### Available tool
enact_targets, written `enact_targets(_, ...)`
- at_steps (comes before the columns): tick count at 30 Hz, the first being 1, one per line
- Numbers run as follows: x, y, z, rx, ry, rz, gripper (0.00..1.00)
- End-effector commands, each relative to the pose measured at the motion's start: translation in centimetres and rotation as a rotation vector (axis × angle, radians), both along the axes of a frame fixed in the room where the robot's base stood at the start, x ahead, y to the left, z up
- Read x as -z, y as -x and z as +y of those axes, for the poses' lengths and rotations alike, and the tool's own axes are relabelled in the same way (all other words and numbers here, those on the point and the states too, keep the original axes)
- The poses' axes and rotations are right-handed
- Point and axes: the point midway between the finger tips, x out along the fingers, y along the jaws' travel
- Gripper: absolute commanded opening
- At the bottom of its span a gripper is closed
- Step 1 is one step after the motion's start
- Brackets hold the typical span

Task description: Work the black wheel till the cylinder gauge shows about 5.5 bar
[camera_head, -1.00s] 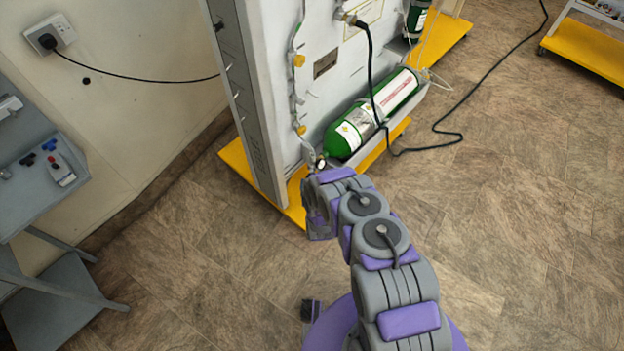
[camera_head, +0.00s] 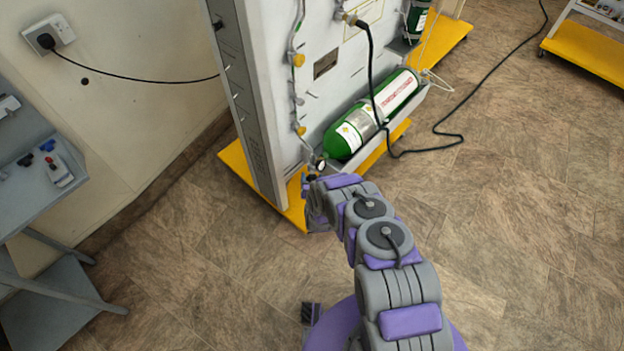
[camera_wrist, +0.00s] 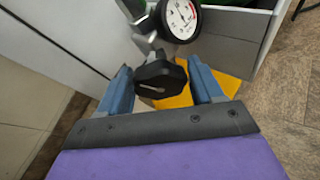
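The black wheel (camera_wrist: 160,84) is in the middle of the wrist view, with a pale mark on its face. My gripper (camera_wrist: 160,88) is open, with one blue finger on each side of the wheel; I cannot tell whether either touches it. The round cylinder gauge (camera_wrist: 181,18) is just above the wheel, with a white face and a red section. Its reading is too small to tell. In the head view the gauge (camera_head: 320,164) is a small dial by the green cylinder (camera_head: 372,115).
The cylinder lies in a tray on the tall grey panel (camera_head: 262,100), which has a yellow base (camera_head: 291,212). A black hose (camera_head: 440,146) runs over the floor at right. A grey bench (camera_head: 40,190) stands at left. The floor around my arm is clear.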

Motion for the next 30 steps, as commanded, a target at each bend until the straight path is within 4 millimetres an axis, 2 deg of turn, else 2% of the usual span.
enact_targets(1, -0.01, 0.0, 0.0, 0.0, 0.0, 0.0, 0.61)
enact_targets(12, -0.01, 0.01, 0.01, 0.0, 0.0, 0.0, 0.28)
enact_targets(20, 0.03, 0.03, 0.05, -0.001, -0.039, 0.003, 0.28)
enact_targets(30, 0.08, 0.06, 0.03, -0.001, -0.251, 0.018, 0.28)
